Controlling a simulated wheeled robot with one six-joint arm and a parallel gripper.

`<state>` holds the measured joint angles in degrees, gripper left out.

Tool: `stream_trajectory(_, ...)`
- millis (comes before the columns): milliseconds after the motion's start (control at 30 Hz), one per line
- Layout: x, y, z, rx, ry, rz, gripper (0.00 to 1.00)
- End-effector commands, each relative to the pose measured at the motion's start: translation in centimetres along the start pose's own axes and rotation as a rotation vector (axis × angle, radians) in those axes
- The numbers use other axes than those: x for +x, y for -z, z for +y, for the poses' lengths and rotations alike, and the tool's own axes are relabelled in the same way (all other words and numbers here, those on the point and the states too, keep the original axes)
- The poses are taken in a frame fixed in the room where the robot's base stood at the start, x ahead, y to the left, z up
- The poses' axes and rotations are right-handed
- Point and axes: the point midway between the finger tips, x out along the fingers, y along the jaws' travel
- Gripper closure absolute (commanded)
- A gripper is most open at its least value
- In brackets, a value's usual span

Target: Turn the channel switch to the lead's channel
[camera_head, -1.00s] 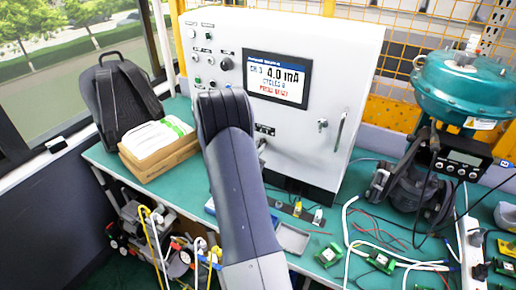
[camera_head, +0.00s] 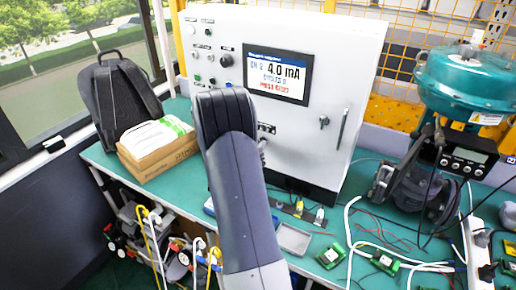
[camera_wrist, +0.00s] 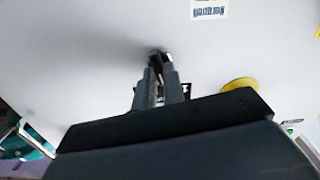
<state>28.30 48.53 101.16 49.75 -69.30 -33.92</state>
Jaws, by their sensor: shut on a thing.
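The white cabinet (camera_head: 335,110) stands on the green bench with a lit display (camera_head: 278,76). The display reads what looks like CH 2 and 4.0 mA, with a red line below. In the wrist view my gripper (camera_wrist: 158,62) points at the cabinet's pale face, its fingers shut on a small dark knob, seemingly the channel switch (camera_wrist: 157,51). The fingers hide most of the knob, so its pointer cannot be read. In the head view my arm hides that part of the panel. I cannot tell which socket the lead is in.
Several buttons and a black knob (camera_head: 226,60) sit at the panel's upper left. A door handle (camera_head: 341,129) and a lock are at its right. A yellow round part (camera_wrist: 240,84) shows beside my gripper. A teal actuator (camera_head: 470,80), cables and green boards crowd the right.

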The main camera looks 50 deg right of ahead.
Motion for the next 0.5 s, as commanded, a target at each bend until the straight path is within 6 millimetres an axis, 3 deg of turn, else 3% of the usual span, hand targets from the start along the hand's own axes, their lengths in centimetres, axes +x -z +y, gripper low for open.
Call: stream_trajectory(500, -0.01, 0.02, -0.04, -0.067, 0.0, 0.0, 1.0)
